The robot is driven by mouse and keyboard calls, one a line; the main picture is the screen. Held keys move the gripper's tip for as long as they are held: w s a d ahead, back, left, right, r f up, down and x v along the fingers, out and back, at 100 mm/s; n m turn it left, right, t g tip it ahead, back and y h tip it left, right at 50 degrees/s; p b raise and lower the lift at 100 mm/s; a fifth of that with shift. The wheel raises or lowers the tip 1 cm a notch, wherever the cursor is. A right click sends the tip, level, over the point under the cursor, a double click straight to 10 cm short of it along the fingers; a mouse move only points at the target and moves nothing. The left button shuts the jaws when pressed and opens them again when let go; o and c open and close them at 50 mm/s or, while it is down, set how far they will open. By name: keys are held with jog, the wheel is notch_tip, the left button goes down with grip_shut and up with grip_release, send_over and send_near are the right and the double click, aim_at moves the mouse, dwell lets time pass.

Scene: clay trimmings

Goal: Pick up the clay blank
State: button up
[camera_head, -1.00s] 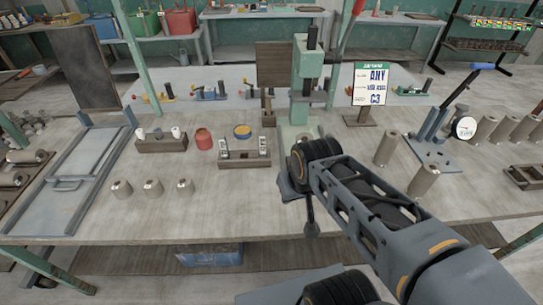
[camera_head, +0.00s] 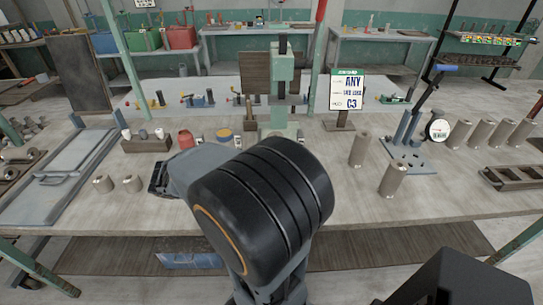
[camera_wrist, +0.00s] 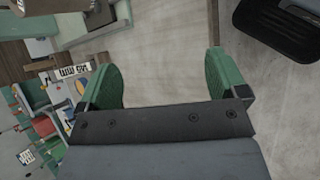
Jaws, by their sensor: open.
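Several plain grey-brown cylinders could be the clay blank; I cannot tell which one is meant. Two taller ones, a rear one (camera_head: 358,151) and a front one (camera_head: 392,180), stand upright to the right of my arm.
Behind my gripper are a wooden block with white pieces (camera_head: 146,145), a red pot (camera_head: 186,141) and a yellow-topped container (camera_head: 223,135). A green press (camera_head: 281,100) and a sign (camera_head: 347,90) stand farther back. A lever tool (camera_head: 410,145) and more cylinders (camera_head: 481,133) are at right.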

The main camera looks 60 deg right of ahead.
jog(key=w+d+f+n+h, duration=0.1)
jog(key=d+n+h, duration=0.2)
jog(key=d, duration=0.4)
jog(key=d+f+n+g+h+b, duration=0.1)
jog(key=d+n+h, duration=0.2)
jog(key=d, duration=0.4)
jog(key=w+d+f+n+h, duration=0.1)
jog(key=d+f+n+h, duration=0.1)
jog(key=d, duration=0.6)
jog(key=shift+w+n+g+h+b, duration=0.3)
jog(key=shift+n+g+h+b, duration=0.1)
jog(key=shift+n+h, duration=0.4)
jog(key=shift+p+x, duration=0.55)
jog(key=shift+x, duration=2.6)
jog(key=shift+r, duration=0.1)
jog(key=shift+c, duration=0.4)
jog(key=c, duration=1.2)
jog(key=shift+c, duration=1)
jog(key=shift+r, duration=0.15)
